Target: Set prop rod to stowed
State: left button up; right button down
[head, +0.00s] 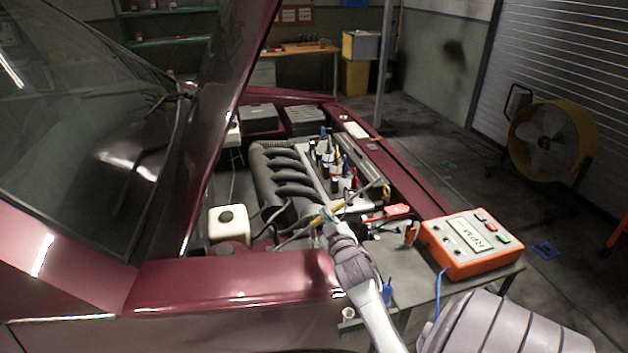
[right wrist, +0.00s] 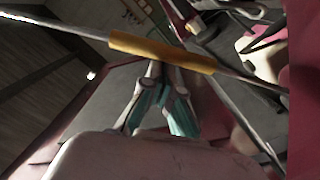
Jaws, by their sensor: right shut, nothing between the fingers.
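The prop rod is a thin metal rod with a yellow-orange sleeve (head: 326,213). In the head view it slants low over the front of the engine bay. In the right wrist view the sleeve (right wrist: 160,51) crosses the upper middle, with bare rod on both sides. The raised dark red hood (head: 236,95) stands up at the left. My right gripper (head: 329,222) is shut and empty at the sleeve; its teal-padded fingers (right wrist: 158,85) end just below the sleeve in the wrist view. Whether they touch it I cannot tell. My left gripper is not in view.
An orange RPM box (head: 455,262) sits on a cart right of the car. A yellow fan (head: 545,142) stands at the right. Floor between is mostly clear.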

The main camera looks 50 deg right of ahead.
jog(key=shift+s+d+f+m+b, duration=0.15)
jog(key=shift+s+d+f+m, duration=0.2)
jog(key=shift+f, duration=0.35)
jog(key=shift+s+d+f+m+b, duration=0.1)
jog(key=shift+d+f+m+b, duration=0.05)
jog(key=shift+d+f+m, duration=0.4)
jog(key=shift+a+f, duration=0.1)
jog(key=shift+a, duration=0.05)
